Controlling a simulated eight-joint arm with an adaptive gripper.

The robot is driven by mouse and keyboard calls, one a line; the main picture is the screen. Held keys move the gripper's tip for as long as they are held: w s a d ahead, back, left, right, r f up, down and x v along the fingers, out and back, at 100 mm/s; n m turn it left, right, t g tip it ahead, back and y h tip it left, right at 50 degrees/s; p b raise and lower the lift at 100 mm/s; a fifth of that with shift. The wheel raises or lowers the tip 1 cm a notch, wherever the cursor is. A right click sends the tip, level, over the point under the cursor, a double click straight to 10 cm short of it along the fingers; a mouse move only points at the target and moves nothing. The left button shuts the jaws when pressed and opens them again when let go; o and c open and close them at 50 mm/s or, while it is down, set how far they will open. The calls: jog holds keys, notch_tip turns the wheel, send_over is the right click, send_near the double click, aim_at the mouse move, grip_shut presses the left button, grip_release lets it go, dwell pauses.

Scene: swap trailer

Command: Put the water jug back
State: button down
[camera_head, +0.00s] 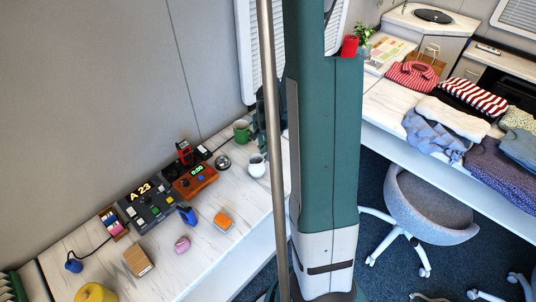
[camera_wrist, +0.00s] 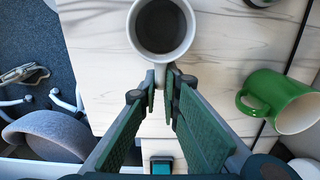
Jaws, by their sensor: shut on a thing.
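The white water jug (camera_head: 257,166) is at the right end of the marble-patterned counter (camera_head: 205,233), partly hidden behind my pole and arm in the head view. In the wrist view the jug (camera_wrist: 161,27) shows from above with a dark interior, its handle pointing toward my gripper. My gripper (camera_wrist: 163,92) is shut on the handle, with a green-padded finger on each side of it. I cannot tell whether the jug's base touches the counter.
A small metal bowl (camera_head: 222,162), orange timer box (camera_head: 195,181) and button panel (camera_head: 150,205) are to the left. Folded clothes cover the right-hand counter; a grey chair (camera_head: 425,205) stands below.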

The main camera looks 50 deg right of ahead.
jog(key=c, duration=2.6)
grip_release()
jog(key=shift+f, duration=0.1)
jog(key=shift+o, duration=0.2)
notch_tip(320, 180, up, 12)
jog(key=p, duration=0.2)
jog(key=shift+r, duration=0.2)
jog(key=a+r+n+t+h, duration=0.15)
jog(key=a+r+n, duration=0.25)
jog(key=a+r, duration=0.45)
jog(key=a+r+n+t, duration=0.2)
jog(key=a+r+n, duration=0.35)
jog(key=a, duration=0.55)
jog(key=s+a+r+n+t, duration=0.2)
jog(key=s+a+r+n, duration=0.1)
jog(key=a, duration=0.5)
jog(key=s+a+r+n+t+y, duration=0.1)
jog(key=s+a+r+n, duration=0.2)
jog(key=a, duration=0.6)
jog(key=shift+s+r+n+t, duration=0.25)
jog(key=shift+s+n+t, duration=0.1)
jog(key=shift+s+n, duration=0.75)
